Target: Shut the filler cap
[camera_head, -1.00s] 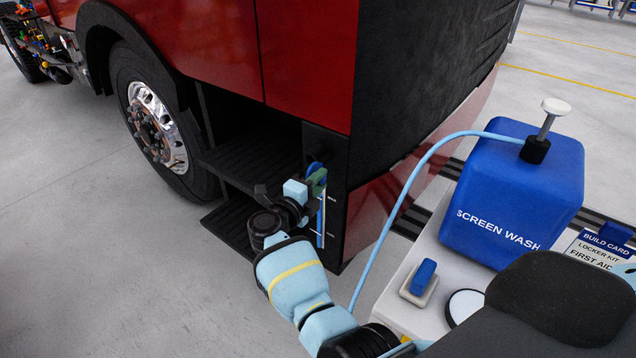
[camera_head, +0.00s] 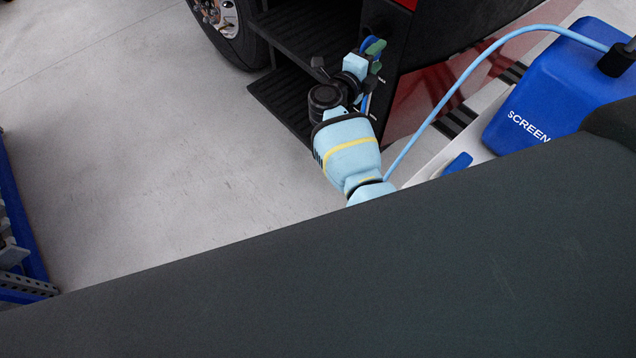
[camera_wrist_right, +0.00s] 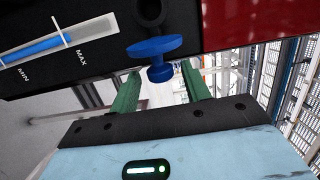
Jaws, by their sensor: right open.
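The blue filler cap (camera_wrist_right: 155,48) shows in the right wrist view as a disc with a short stem. It stands open beside the dark round filler neck (camera_wrist_right: 150,12) on the black panel. The green fingers of my right gripper (camera_wrist_right: 160,85) are spread apart, with the cap just beyond their tips and roughly between them; contact cannot be told. In the head view my right gripper (camera_head: 376,58) is at the panel on the truck's corner, and the blue cap (camera_head: 366,44) is partly hidden by it. My left gripper is not in view.
The level gauge (camera_wrist_right: 45,45) with MIN and MAX marks is beside the neck. Black steps (camera_head: 290,100) lie left of my gripper. A blue screen wash container (camera_head: 560,85) with a light blue hose (camera_head: 450,90) is at the right. Open floor (camera_head: 150,150) lies left.

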